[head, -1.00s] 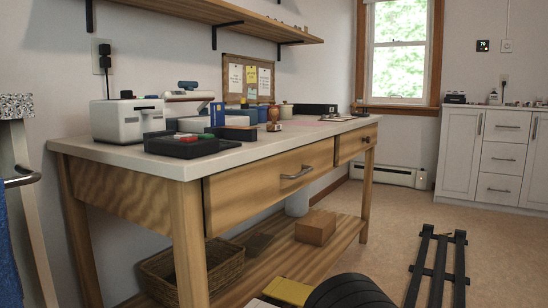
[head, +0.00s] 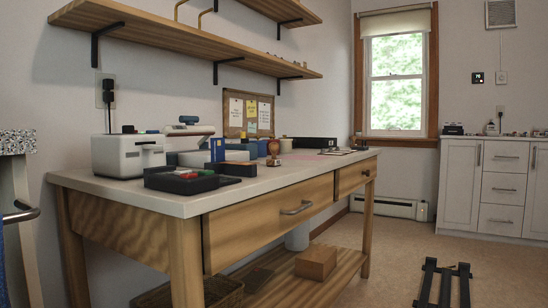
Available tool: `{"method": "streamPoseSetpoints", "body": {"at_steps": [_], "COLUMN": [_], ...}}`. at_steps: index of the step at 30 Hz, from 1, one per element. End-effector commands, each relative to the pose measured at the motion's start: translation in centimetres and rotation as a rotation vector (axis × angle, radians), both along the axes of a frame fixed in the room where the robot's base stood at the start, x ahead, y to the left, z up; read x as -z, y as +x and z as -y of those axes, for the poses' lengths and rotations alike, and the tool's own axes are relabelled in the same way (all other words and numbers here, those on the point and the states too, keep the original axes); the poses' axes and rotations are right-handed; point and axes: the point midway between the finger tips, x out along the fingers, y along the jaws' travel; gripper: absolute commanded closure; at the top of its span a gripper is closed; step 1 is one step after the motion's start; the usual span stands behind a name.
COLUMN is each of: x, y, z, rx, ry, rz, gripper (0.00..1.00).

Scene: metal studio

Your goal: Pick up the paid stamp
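On the white-topped workbench (head: 130,190), a small upright item with a reddish-brown, handle-like top (head: 273,149) stands near the middle and looks like a hand stamp. I cannot read any marking on it, so I cannot tell if it is the paid stamp. A black tray (head: 182,181) near the bench's front left holds small red and green items, too small to identify. My gripper is not in view.
A white machine (head: 128,155) stands at the bench's left. A blue upright item (head: 217,150) and a black box (head: 315,143) are farther along. Shelves (head: 190,40) hang above. A cardboard box (head: 315,262) sits on the lower shelf.

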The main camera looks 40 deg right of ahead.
Motion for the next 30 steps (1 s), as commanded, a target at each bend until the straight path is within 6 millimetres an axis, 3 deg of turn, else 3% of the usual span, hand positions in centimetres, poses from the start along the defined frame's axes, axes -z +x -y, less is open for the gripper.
{"method": "streamPoseSetpoints", "body": {"at_steps": [19,26,30], "x": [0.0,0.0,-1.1], "y": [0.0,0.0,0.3], "z": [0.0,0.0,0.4], "rx": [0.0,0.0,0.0], "ry": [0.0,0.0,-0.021], "rz": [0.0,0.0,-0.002], "gripper": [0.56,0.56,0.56]}}
